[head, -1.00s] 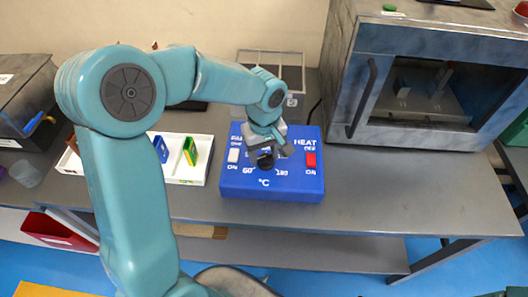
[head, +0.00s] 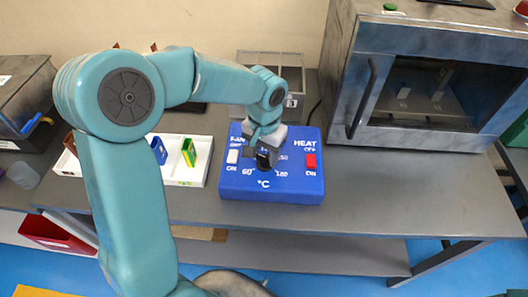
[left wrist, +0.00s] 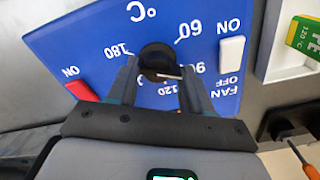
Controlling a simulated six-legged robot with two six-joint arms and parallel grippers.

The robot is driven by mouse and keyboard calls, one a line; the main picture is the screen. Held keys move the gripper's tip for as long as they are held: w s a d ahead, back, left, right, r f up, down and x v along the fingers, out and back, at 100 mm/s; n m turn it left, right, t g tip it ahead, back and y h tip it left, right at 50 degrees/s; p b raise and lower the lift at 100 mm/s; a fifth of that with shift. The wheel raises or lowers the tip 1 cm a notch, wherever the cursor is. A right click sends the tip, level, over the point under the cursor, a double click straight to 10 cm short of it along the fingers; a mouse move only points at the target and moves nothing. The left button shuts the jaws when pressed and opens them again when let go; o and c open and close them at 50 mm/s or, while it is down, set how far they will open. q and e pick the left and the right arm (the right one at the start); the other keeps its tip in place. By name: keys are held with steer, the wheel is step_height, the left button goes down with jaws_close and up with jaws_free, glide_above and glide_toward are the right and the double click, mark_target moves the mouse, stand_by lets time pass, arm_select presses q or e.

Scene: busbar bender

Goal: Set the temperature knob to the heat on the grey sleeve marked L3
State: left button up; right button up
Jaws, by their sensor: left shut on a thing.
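The black temperature knob (left wrist: 158,58) is on the blue control box (head: 235,190), inside a ring of numbers that includes 60, 90, 120 and 180. My left gripper (head: 266,158) is shut on the knob, with one finger on each side of it in the left wrist view (left wrist: 158,75). A pale pointer line on the knob lies sideways in the wrist view, its end between the fingers toward the 90 and 120 side; the exact reading is unclear. I cannot make out a grey sleeve marked L3. My right gripper is not in view.
A red HEAT switch (head: 310,161) and a white FAN switch (head: 233,156) flank the knob. A white tray (head: 190,182) with coloured pieces stands left of the box; a green piece there (left wrist: 303,35) reads 120 °C. A grey oven (head: 430,138) stands right.

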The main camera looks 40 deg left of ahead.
mark_target(266, 156)
arm_select(q)
steer(key=m, duration=0.6)
steer(key=shift+w+r+m+p, duration=0.1)
steer(key=shift+w+m+p, duration=0.05)
steer(key=shift+m+p, duration=0.15)
steer(key=m, duration=0.5)
steer(key=shift+d+m+p, duration=0.15)
steer(key=shift+m+p, duration=0.25)
steer(key=o, duration=1)
steer(key=shift+o, duration=0.2)
step_height(266, 156, up, 16)
steer(key=shift+r, duration=0.1)
